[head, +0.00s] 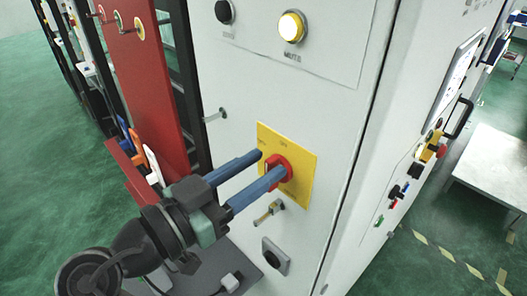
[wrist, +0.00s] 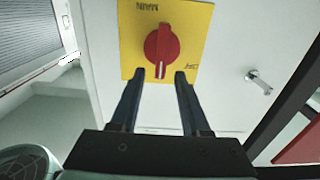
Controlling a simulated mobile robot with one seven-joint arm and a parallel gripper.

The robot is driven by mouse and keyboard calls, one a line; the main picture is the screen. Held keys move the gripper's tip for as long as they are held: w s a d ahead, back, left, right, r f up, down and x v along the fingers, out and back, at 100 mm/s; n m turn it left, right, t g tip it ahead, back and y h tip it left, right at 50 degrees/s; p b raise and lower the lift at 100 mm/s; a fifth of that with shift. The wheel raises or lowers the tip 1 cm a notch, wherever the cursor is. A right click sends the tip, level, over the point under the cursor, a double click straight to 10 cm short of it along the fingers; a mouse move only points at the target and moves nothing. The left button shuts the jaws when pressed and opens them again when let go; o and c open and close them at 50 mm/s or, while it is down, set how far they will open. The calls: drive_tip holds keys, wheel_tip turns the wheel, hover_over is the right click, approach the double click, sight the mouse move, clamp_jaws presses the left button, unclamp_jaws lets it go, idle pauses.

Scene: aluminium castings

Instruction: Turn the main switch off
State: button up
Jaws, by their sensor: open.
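The main switch is a red rotary knob (head: 279,168) on a yellow plate (head: 303,181) on the front of a light grey cabinet. In the wrist view the knob (wrist: 161,43) is seen face on, with its white pointer mark towards the bottom of that picture. The upside-down word MAIN is at the plate's top; a smaller label at lower right is hard to read. My gripper (head: 270,164) is open, with its blue fingers reaching towards the knob. In the wrist view my gripper (wrist: 160,73) has one fingertip to each side of the pointer end. I cannot tell whether either touches.
A lit yellow button (head: 291,27) and a black knob (head: 224,11) are above the switch. A small latch (head: 269,212) and a black fitting (head: 275,256) are below it. A red panel (head: 143,75) stands at left. A pale table (head: 493,165) is at right.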

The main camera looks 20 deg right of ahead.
drive_tip(key=shift+w+d, duration=0.25)
drive_tip(key=shift+d, duration=0.4)
drive_tip(key=shift+f, duration=0.15)
clamp_jaws()
